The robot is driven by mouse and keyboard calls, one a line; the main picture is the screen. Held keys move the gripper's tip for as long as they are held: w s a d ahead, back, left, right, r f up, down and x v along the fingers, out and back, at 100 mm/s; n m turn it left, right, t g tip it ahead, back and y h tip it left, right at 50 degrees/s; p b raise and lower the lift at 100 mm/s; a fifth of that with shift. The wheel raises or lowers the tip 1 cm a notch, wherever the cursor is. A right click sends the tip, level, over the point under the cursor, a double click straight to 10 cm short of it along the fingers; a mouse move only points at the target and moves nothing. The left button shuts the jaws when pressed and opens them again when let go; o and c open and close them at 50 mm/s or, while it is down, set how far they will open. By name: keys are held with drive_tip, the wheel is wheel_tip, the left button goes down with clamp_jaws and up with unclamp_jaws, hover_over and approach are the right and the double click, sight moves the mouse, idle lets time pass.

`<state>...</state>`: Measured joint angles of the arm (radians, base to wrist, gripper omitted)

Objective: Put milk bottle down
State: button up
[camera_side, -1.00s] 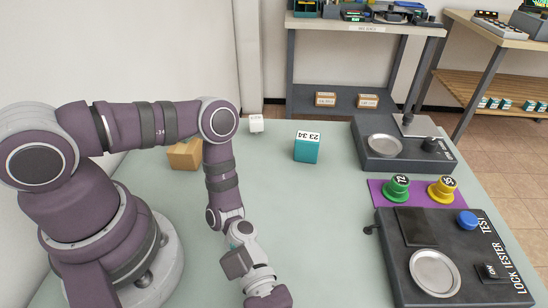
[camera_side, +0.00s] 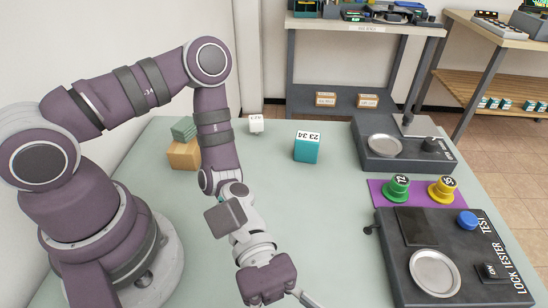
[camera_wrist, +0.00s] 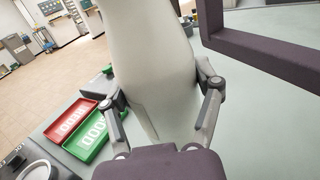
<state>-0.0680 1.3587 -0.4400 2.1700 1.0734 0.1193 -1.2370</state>
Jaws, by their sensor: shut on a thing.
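The milk bottle (camera_wrist: 153,60) is a large pale grey-white shape filling the middle of the wrist view. It leans slightly in that picture. My gripper (camera_wrist: 165,122) has one finger on each side of the bottle and is shut on it. In the side view my gripper (camera_side: 303,297) is at the bottom edge, with one finger partly showing. The bottle does not show in the side view. Its base is hidden behind my gripper in the wrist view, so I cannot tell whether it touches the table.
A red tray (camera_wrist: 70,119) and a green tray (camera_wrist: 92,142) lie left of the bottle. The lock tester (camera_side: 391,275), a scale (camera_side: 378,160), green (camera_side: 396,189) and yellow (camera_side: 443,190) knobs and a teal box (camera_side: 307,149) stand on the table (camera_side: 330,220). The table's middle is clear.

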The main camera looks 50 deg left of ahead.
drive_tip(key=shift+r, duration=0.7)
drive_tip(key=shift+w+r, duration=0.25)
drive_tip(key=shift+w, duration=0.1)
drive_tip(key=w+a+f+n+t+y, duration=0.1)
drive_tip(key=w+a+n+t+y, duration=0.1)
drive_tip(key=w+a+n+t, duration=0.5)
drive_tip(key=w+a+n+t+y, duration=0.25)
drive_tip(key=w+t, duration=0.35)
drive_tip(key=w, duration=0.6)
drive_tip(key=w+a+f+n+t+y, duration=0.1)
drive_tip(key=w+a+n+t, duration=0.4)
drive_tip(key=w, duration=0.4)
drive_tip(key=shift+m+t, duration=0.55)
drive_tip(key=shift+t, duration=0.15)
drive_tip(key=f, duration=0.7)
drive_tip(key=shift+w+a+f, duration=0.1)
drive_tip(key=shift+a+f, duration=0.05)
drive_tip(key=shift+a, duration=0.05)
drive_tip(key=shift+f, duration=0.1)
